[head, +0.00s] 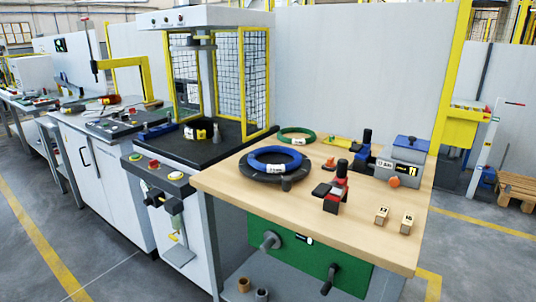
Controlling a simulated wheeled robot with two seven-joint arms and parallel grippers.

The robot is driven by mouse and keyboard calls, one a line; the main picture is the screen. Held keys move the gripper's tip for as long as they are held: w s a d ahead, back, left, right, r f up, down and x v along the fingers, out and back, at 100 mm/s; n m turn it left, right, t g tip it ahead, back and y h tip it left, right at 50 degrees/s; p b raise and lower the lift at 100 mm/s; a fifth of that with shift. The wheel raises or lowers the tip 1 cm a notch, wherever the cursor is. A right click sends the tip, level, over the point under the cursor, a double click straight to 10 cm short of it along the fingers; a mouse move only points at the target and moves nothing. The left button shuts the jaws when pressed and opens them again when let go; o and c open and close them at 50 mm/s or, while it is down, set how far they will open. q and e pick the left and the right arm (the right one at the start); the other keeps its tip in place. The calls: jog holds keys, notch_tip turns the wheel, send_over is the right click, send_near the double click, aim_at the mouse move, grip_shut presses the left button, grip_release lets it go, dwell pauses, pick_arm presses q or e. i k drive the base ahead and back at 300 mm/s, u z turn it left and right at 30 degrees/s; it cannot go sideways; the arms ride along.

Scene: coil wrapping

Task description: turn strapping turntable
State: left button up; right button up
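The strapping turntable (247,174) is a round black disc near the left side of the wooden workbench top. A blue coil (274,160) with a white label lies flat on it. A short dark grey cylinder (286,184) stands at the turntable's front edge. A green coil (296,135) with a label lies behind the turntable, at the bench's back edge. Neither of my grippers shows in the head view.
A red and black tool (335,193) stands right of the turntable, and a grey box with a blue lid (402,167) is behind it. Two small numbered blocks (382,215) are at the front right. The bench's front left top is clear. A caged press station (205,85) adjoins on the left.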

aim_at(286, 179)
jog(key=u, duration=0.45)
jog(key=i, duration=1.3)
jog(key=z, duration=0.2)
jog(key=k, duration=0.2)
jog(key=z, duration=0.8)
